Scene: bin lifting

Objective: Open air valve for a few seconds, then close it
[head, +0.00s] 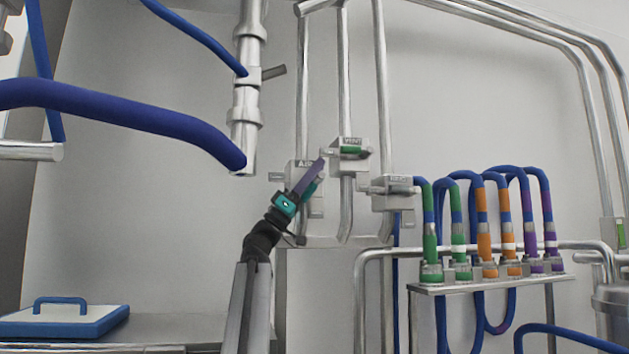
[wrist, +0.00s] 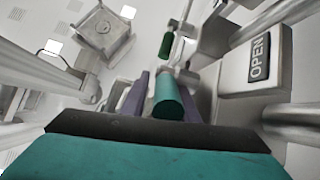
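The air valve (head: 297,182) is a grey box on the left pipe, its label mostly covered by my gripper. My gripper (head: 320,165) is up at this valve, with its purple fingers tilted up to the right. In the wrist view the teal-green valve handle (wrist: 168,98) lies between the two purple fingers. The right finger seems to lie against it, and a thin gap shows at the left. I cannot tell whether the fingers grip it. A plate reading OPEN (wrist: 259,58) is at the right of the wrist view.
The VENT valve (head: 350,156), with a green handle, is close to the right of my gripper. Another valve box (head: 392,186) is further right. A rack (head: 470,287) of coloured hose connectors stands at right. A thick blue hose (head: 120,112) hangs at left. A blue-edged lid (head: 62,320) lies at lower left.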

